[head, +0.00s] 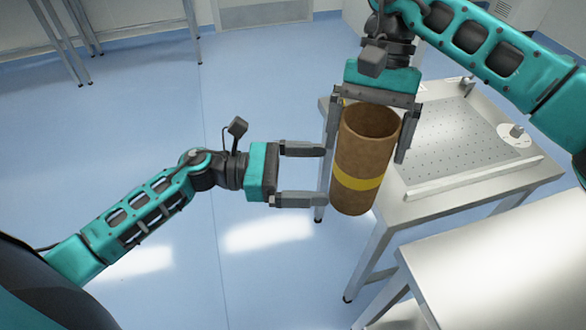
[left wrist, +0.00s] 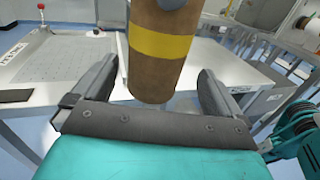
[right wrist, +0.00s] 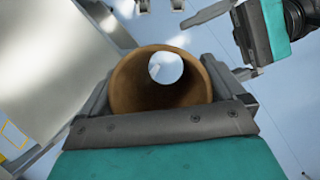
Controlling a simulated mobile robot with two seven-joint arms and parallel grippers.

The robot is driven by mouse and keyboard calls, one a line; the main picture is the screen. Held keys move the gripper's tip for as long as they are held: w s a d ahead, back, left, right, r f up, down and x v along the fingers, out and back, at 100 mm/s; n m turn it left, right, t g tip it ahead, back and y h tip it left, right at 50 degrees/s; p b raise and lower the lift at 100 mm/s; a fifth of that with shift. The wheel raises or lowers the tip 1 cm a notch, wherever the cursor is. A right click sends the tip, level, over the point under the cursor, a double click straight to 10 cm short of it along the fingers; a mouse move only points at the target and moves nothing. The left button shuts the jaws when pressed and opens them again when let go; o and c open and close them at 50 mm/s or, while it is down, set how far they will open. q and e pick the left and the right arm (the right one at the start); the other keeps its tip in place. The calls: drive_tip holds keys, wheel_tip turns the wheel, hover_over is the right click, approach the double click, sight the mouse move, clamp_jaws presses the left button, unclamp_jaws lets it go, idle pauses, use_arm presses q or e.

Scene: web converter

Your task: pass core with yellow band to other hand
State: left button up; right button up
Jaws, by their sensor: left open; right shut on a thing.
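The brown core with a yellow band (head: 365,160) hangs upright in the air, its open end up and the band on its lower half. My right gripper (head: 375,125) is shut on the upper part of the core from above; the right wrist view looks into its hollow end (right wrist: 160,85). My left gripper (head: 322,175) is open, its fingers level and pointing at the core from the left, with the tips close to its side. In the left wrist view the core (left wrist: 155,75) stands beyond and between the open fingers (left wrist: 155,85).
A table with a perforated plate (head: 455,140) stands behind and right of the core. A bare pale tabletop (head: 490,270) is at the lower right. Open blue floor (head: 120,90) lies to the left.

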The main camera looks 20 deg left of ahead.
sight(361, 174)
use_arm(q)
drive_tip(key=x, duration=0.8)
drive_tip(key=shift+w+d, duration=0.15)
drive_tip(key=shift+d, duration=0.2)
drive_tip(key=shift+c, duration=0.3)
drive_tip(key=c, duration=0.6)
drive_tip(key=shift+c, duration=0.4)
use_arm(e)
drive_tip(key=o, duration=1.1)
drive_tip(key=shift+r, duration=0.1)
use_arm(q)
drive_tip(key=shift+a, duration=0.1)
use_arm(e)
drive_tip(key=v, duration=1.1)
drive_tip(key=shift+w+r, duration=0.15)
drive_tip(key=shift+r, duration=0.25)
